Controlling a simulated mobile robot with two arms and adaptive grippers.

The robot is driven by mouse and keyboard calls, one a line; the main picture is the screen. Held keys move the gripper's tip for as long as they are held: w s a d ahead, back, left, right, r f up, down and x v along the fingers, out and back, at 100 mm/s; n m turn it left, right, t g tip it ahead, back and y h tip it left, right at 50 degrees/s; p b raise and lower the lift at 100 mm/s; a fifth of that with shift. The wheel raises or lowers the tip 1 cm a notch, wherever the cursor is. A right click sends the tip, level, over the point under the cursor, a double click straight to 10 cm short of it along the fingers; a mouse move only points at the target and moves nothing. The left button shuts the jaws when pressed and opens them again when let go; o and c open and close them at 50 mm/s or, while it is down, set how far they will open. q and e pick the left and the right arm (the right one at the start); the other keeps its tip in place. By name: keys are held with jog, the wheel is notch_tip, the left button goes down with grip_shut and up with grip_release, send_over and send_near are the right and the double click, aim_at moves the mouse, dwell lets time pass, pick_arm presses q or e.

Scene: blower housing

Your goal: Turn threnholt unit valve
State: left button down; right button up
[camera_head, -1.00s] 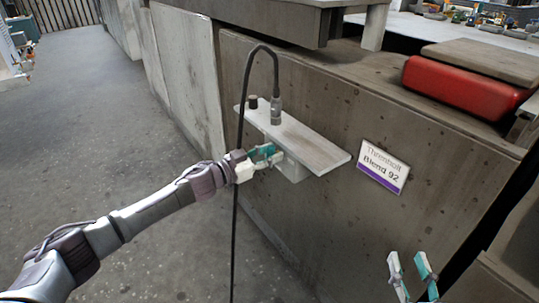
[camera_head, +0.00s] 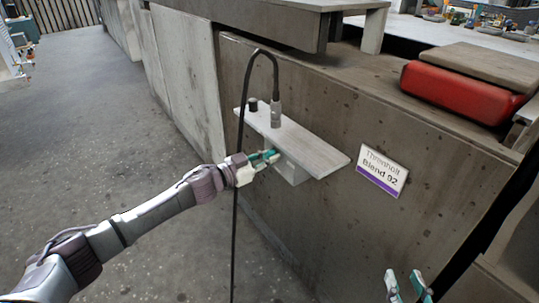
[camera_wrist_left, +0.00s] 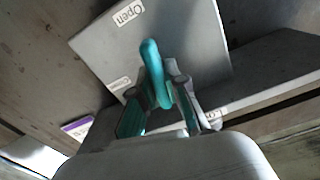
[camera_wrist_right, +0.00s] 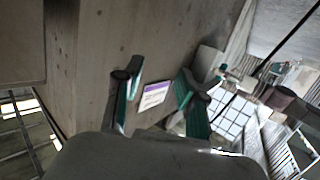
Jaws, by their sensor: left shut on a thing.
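The Threnholt unit is a grey box (camera_head: 290,172) under a sloping shelf (camera_head: 312,150) on the concrete wall; a sign (camera_head: 382,170) beside it reads "Threnholt Blend 92". In the left wrist view its grey plate (camera_wrist_left: 190,45) carries a label "Open" (camera_wrist_left: 127,13) and another small label (camera_wrist_left: 118,84), too blurred to read surely. A teal valve lever (camera_wrist_left: 151,58) sticks up between the fingers of my left gripper (camera_head: 268,157), which is shut on it. My right gripper (camera_head: 404,284) is open and empty, low at the right, away from the unit.
A black hose (camera_head: 239,150) arches up from a metal fitting (camera_head: 276,112) on the shelf and hangs down near my left wrist. A black knob (camera_head: 252,104) stands on the shelf. A red case (camera_head: 460,90) lies on the ledge above. The floor at left is clear.

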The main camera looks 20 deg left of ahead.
pick_arm(q)
jog(key=m+p, duration=0.2)
jog(key=m, duration=0.4)
jog(key=shift+s+d, duration=0.1)
jog(key=shift+s, duration=0.05)
jog(key=shift+f+m, duration=0.1)
jog(key=shift+m, duration=0.9)
jog(key=shift+d+f+m, duration=0.1)
jog(key=shift+m, duration=1.7)
jog(key=shift+f+m, duration=0.1)
jog(key=shift+m, duration=0.7)
jog(key=shift+f+m, duration=0.1)
jog(key=shift+m, duration=1.3)
pick_arm(e)
jog(key=s+d+f+g+h, duration=0.1)
jog(key=s+d+f+g, duration=0.1)
jog(key=s+f+g, duration=0.2)
jog(key=shift+s+f+g+h, duration=0.2)
jog(key=shift+f+g+h, duration=0.25)
jog(key=shift+f, duration=1)
pick_arm(q)
jog(key=shift+s, duration=0.1)
pick_arm(e)
jog(key=shift+d, duration=0.1)
pick_arm(q)
jog(key=c, duration=1.2)
grip_release()
